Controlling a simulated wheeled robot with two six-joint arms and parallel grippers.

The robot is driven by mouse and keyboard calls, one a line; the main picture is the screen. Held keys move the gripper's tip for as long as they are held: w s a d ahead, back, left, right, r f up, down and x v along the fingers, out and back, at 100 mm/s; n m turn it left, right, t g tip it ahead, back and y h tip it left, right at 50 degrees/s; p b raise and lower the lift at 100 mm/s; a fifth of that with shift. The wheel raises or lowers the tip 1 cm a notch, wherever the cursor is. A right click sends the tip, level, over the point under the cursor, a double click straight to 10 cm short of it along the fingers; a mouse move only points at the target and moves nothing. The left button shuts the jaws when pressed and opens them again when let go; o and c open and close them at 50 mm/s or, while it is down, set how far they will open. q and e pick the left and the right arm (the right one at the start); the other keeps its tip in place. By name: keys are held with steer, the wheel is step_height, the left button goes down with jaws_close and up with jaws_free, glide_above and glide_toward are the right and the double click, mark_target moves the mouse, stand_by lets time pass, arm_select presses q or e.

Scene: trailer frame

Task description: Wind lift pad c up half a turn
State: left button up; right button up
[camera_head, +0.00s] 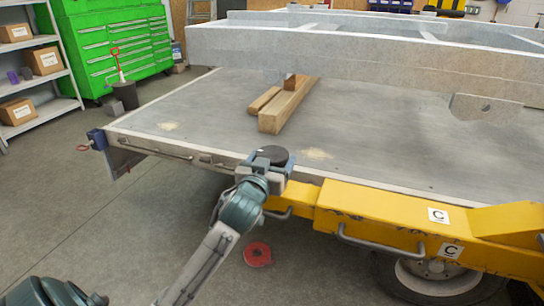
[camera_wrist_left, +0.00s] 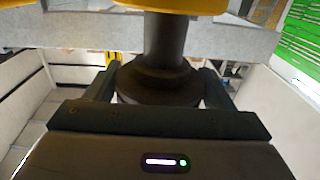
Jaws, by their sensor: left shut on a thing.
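Lift pad c shows as a black round disc (camera_head: 271,154) at the end of the yellow lift arm (camera_head: 370,205), which carries white "C" labels. The pad stands close beside the edge of the grey deck. My left gripper (camera_head: 262,170) is at the pad, coming from the front. In the left wrist view the two fingers (camera_wrist_left: 160,88) are shut on the sides of the dark round pad (camera_wrist_left: 160,68), below its thick screw stem in the picture. Part of the yellow arm is at the top there. My right gripper is not in view.
The grey deck (camera_head: 370,150) carries wooden blocks (camera_head: 287,107) under a large grey frame (camera_head: 350,60). A handle rail (camera_head: 380,242) runs along the yellow arm. A wheel (camera_head: 435,275) and a red disc (camera_head: 257,254) are below.

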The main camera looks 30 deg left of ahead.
arm_select(q)
steer(key=shift+n+g+y, duration=0.4)
steer(key=shift+n+y, duration=0.4)
steer(key=shift+y, duration=0.4)
steer(key=o, duration=1)
steer(key=v, duration=1.1)
steer(key=shift+f, duration=0.1)
